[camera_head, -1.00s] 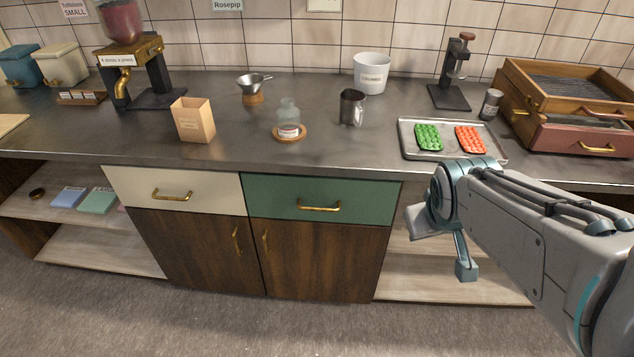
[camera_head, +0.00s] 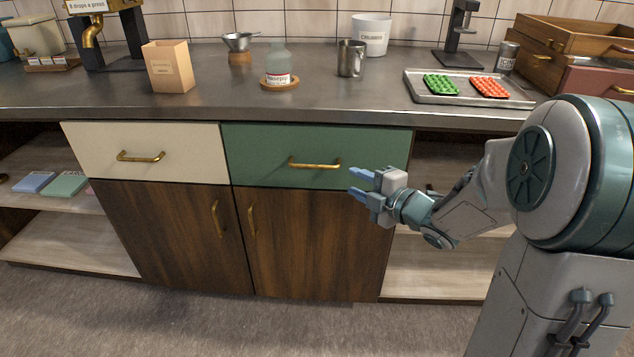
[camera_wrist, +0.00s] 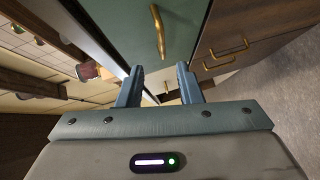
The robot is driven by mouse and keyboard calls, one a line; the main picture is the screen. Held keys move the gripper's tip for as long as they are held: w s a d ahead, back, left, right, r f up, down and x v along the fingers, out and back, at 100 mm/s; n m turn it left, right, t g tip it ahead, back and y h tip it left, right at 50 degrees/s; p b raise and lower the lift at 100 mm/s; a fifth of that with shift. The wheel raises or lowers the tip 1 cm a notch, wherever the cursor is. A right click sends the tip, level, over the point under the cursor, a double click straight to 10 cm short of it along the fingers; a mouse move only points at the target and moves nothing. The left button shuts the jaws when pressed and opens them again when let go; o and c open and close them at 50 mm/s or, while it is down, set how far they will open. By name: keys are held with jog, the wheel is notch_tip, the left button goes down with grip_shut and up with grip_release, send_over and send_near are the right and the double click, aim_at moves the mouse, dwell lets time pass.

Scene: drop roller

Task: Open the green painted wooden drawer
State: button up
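The green drawer (camera_head: 262,154) is shut, set under the counter to the right of a cream drawer. Its brass bar handle (camera_head: 315,165) runs level across its front. My gripper (camera_head: 358,181) is just right of the handle and a little below it, apart from it in the head view. In the wrist view, the two blue fingers (camera_wrist: 160,88) stand apart with nothing between them. There the green drawer front (camera_wrist: 185,25) and its handle (camera_wrist: 158,32) lie ahead of the fingertips.
The cream drawer (camera_head: 90,150) and brown cupboard doors (camera_head: 310,240) sit beside and below. The counter (camera_head: 220,100) overhangs the drawers and holds a tray (camera_head: 420,97), a bottle (camera_head: 278,66) and a mug (camera_head: 351,58). Open shelves flank the cupboard.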

aim_at(319, 168)
jog(key=shift+n+y, duration=0.3)
jog(key=b+x, duration=0.1)
jog(key=x, duration=0.3)
jog(key=b+x, duration=0.1)
jog(key=x, duration=0.9)
jog(key=shift+s+a+f+b, duration=0.2)
jog(key=shift+f+b, duration=0.1)
jog(key=shift+b, duration=0.1)
jog(key=shift+d, duration=0.1)
grip_shut()
